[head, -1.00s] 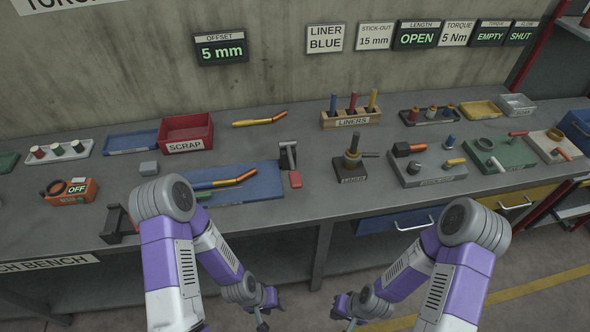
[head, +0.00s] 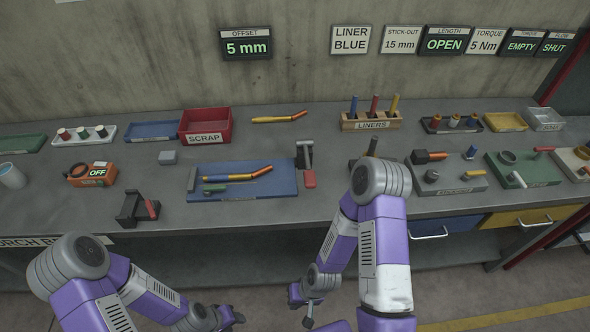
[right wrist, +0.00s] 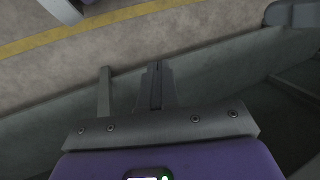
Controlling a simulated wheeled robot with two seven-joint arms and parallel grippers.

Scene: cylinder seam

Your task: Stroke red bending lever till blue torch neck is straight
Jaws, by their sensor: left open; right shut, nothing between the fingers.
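The torch neck with a blue band (head: 237,175) lies on the blue board (head: 280,186). Its orange right end bends upward in the picture. A grey upright fixture (head: 304,153) stands at the board's right edge, with a red lever-like block (head: 309,179) at its foot. A dark block fixture (head: 130,207) to the left also carries a small red bar (head: 152,209). My left gripper (head: 232,318) is open, low in front of the bench. My right gripper (head: 309,306) is also below the bench front; the right wrist view shows it shut and empty (right wrist: 156,72). Both are well apart from the neck and levers.
The offset display (head: 246,44) reads 5 mm. A red scrap bin (head: 206,125), liner rack (head: 371,121) and another yellow-orange neck (head: 279,119) stand behind. My right arm partly covers the bench right of the board.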

